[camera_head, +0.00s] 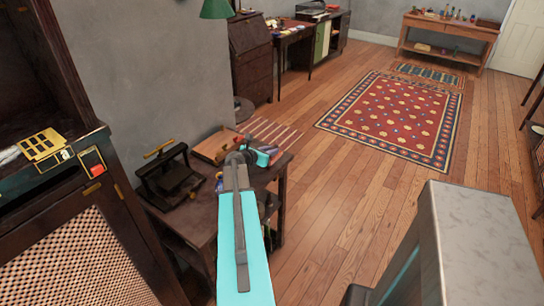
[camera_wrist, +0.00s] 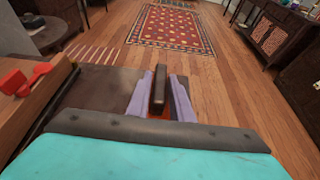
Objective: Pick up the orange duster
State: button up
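My gripper (camera_wrist: 160,95) has its two pale lavender fingers close together on either side of a narrow dark brown upright piece. A bit of orange shows low between the fingers, so this looks like the orange duster (camera_wrist: 160,112); most of it is hidden. The fingers appear to press on it from both sides. In the head view my teal arm reaches over a small dark wooden table (camera_head: 198,221), and my gripper (camera_head: 263,156) is at its far right part. I cannot make out the duster clearly in the head view.
A black press-like device with a brass handle (camera_head: 170,175) stands on the table to the left. A wooden board (camera_wrist: 38,100) with a red item (camera_wrist: 14,83) lies left of my gripper. A marble-topped block (camera_head: 480,240) stands at right. The floor by the red rug (camera_head: 395,112) is clear.

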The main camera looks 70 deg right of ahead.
grip_shut()
jog(key=shift+r, duration=0.15)
jog(key=shift+r+b, duration=0.4)
jog(key=shift+r, duration=4.45)
jog(key=shift+c, duration=0.5)
grip_release()
grip_shut()
jog(key=shift+s, duration=0.15)
